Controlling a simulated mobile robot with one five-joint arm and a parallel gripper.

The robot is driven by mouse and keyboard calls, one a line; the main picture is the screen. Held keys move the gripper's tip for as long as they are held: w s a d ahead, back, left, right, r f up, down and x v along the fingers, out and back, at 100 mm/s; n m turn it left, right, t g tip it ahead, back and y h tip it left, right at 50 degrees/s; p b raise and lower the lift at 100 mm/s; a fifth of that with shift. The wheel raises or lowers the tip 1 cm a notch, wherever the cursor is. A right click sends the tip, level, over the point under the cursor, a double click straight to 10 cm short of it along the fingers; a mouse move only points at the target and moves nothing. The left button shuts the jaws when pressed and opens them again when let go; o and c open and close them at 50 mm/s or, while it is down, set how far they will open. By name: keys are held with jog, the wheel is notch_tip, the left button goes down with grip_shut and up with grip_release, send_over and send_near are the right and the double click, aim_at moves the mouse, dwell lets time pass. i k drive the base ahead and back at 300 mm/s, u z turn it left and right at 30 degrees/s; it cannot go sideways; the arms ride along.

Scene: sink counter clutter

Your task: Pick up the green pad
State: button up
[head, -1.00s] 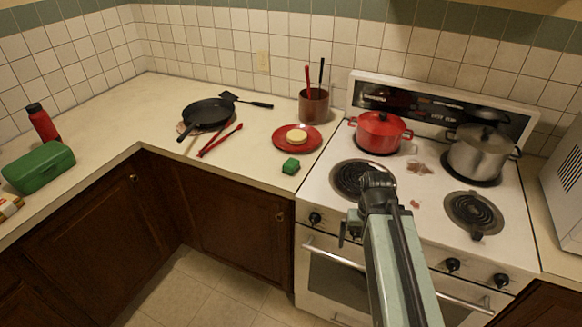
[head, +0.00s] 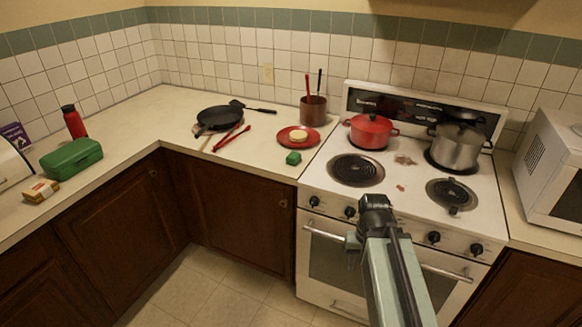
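The green pad (head: 293,158) is a small green block lying on the counter near its front edge, just left of the stove and in front of the red plate. My arm reaches up from the bottom of the head view, and its end, my gripper (head: 357,243), is in front of the stove's front edge, to the right of and nearer than the pad. The gripper is well apart from the pad. Its fingers are small and mostly hidden by the arm, so I cannot tell whether they are open.
A red plate (head: 313,139) with a yellow round item (head: 298,136) sits behind the pad. Red tongs (head: 231,138) and a black pan (head: 217,117) lie to the left. The stove (head: 402,182) carries a red pot (head: 371,131) and a steel pot (head: 457,147). Bare counter lies left of the pad.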

aim_at(293, 158)
jog(key=u, duration=0.45)
jog(key=i, duration=0.85)
jog(key=u, duration=0.95)
jog(key=i, duration=0.95)
jog(key=u, duration=0.15)
jog(key=k, duration=0.85)
jog(key=u, duration=0.2)
jog(key=i, duration=0.8)
